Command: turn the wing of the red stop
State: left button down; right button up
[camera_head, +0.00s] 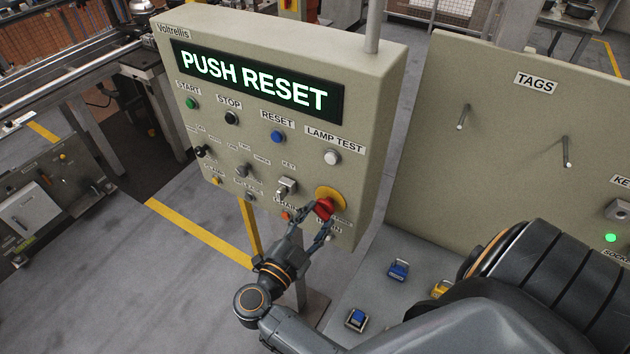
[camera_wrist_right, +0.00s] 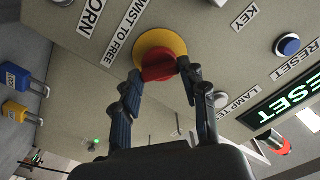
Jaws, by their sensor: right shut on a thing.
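The red stop (camera_head: 323,208) is a red knob on a round yellow plate (camera_head: 331,195) at the lower right of the beige control panel. My right gripper (camera_head: 318,217) is at the knob, with a finger on each side of it. In the right wrist view, the red stop (camera_wrist_right: 158,67) sits between the two fingertips of my right gripper (camera_wrist_right: 160,82), which is shut on it. The wing itself is hard to make out. A "twist to free" label (camera_wrist_right: 126,32) shows beside the yellow plate. My left gripper is not in view.
The panel display (camera_head: 254,82) reads "PUSH RESET". A blue reset button (camera_head: 278,137) and a white lamp test button (camera_head: 332,158) are above the stop. A tags board (camera_head: 510,130) stands at the right. Blue padlocks (camera_head: 398,270) lie on the shelf below it.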

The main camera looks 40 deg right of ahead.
jog(key=o, duration=1.2)
jog(key=shift+d, duration=0.1)
jog(key=shift+c, duration=0.2)
